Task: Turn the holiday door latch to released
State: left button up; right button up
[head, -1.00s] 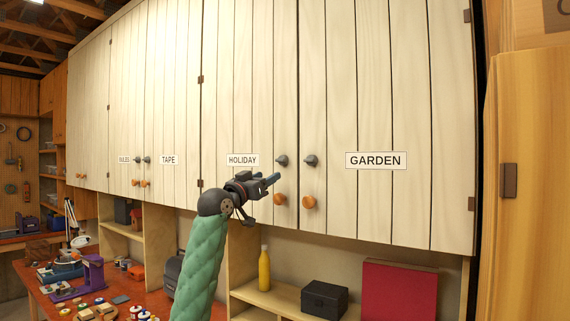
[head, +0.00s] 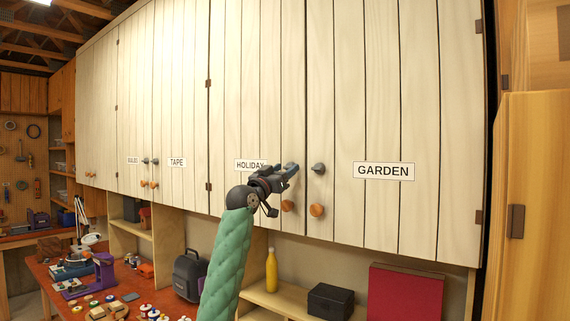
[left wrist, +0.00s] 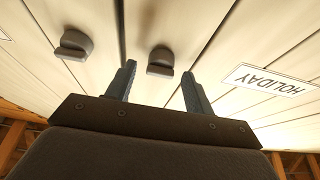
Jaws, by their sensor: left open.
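The holiday door latch is a dark grey turn knob on the pale plank door, beside the HOLIDAY label (head: 250,165). In the head view my left gripper (head: 288,171) is in front of it and covers much of it. In the left wrist view the latch (left wrist: 160,60) shows between and just beyond the two fingertips of my open left gripper (left wrist: 159,74). I cannot tell whether the fingers touch it. An orange knob (head: 288,206) sits below on the same door. My right gripper is out of view.
The garden door's similar grey latch (head: 319,168) is close to the right, with an orange knob (head: 316,210) below. Under the cabinet, a shelf holds a yellow bottle (head: 271,270), a black box (head: 330,300) and a red panel (head: 405,292). A cluttered red bench lies lower left.

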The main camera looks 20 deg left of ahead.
pick_arm(q)
jog(key=shift+w+r, duration=0.2)
jog(key=shift+w, duration=0.1)
jog(key=shift+d, duration=0.1)
jog(key=c, duration=1)
